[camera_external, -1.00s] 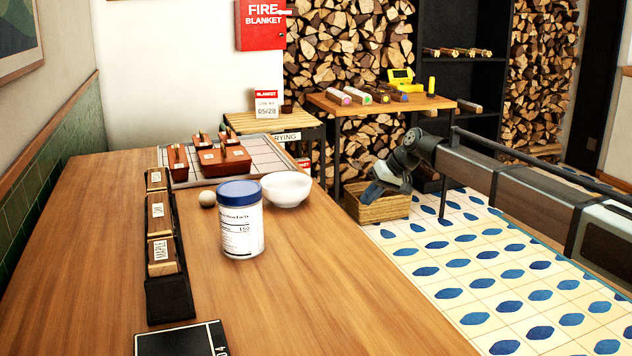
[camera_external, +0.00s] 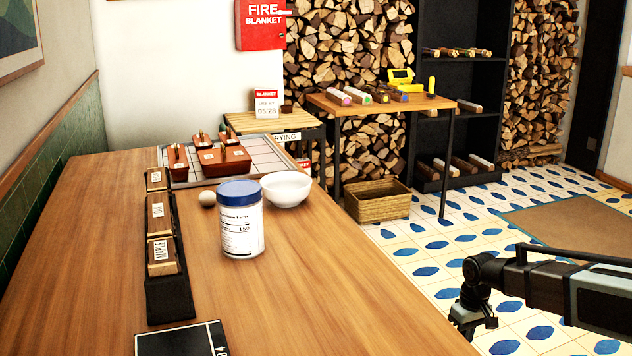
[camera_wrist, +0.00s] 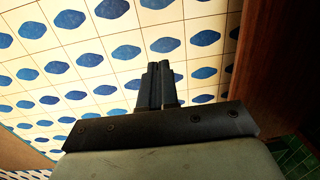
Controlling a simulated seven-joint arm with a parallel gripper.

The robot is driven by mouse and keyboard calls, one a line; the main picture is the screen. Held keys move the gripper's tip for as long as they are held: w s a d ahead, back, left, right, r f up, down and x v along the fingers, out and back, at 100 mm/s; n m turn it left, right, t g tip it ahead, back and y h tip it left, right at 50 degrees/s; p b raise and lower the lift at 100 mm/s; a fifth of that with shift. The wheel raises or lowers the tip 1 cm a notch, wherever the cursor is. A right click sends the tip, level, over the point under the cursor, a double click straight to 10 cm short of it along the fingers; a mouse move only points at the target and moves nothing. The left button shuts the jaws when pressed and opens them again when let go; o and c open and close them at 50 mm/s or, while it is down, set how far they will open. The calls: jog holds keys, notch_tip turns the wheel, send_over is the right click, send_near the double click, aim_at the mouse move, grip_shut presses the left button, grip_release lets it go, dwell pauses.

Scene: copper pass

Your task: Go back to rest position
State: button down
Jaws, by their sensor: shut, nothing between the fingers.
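My gripper (camera_external: 472,318) hangs at the lower right in the external view, out over the tiled floor and to the right of the wooden counter (camera_external: 330,290). In the wrist view my gripper (camera_wrist: 158,72) has its two dark fingers together with nothing between them. Only the patterned floor (camera_wrist: 95,60) shows beyond the fingertips. The dark wooden side of the counter (camera_wrist: 270,70) runs along the right of the wrist view.
The counter holds a blue-lidded jar (camera_external: 241,222), a white bowl (camera_external: 287,189), a small pale ball (camera_external: 207,198), a black rack of labelled blocks (camera_external: 168,295) and a tray (camera_external: 285,150) of terracotta dishes. A wooden crate (camera_external: 377,205) stands on the floor. Floor around my gripper is clear.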

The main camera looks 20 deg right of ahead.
jog(key=s+d+f+g, duration=0.1)
jog(key=s+f, duration=0.3)
jog(key=s, duration=0.8)
jog(key=s+d+f+g, duration=0.1)
jog(key=s+f+g, duration=0.2)
jog(key=s, duration=1)
jog(key=s+d+f+g, duration=0.2)
jog(key=s+f, duration=0.5)
jog(key=s, duration=0.5)
jog(key=shift+s+f+h, duration=0.25)
jog(key=shift+s+h, duration=0.05)
jog(key=shift+s, duration=0.05)
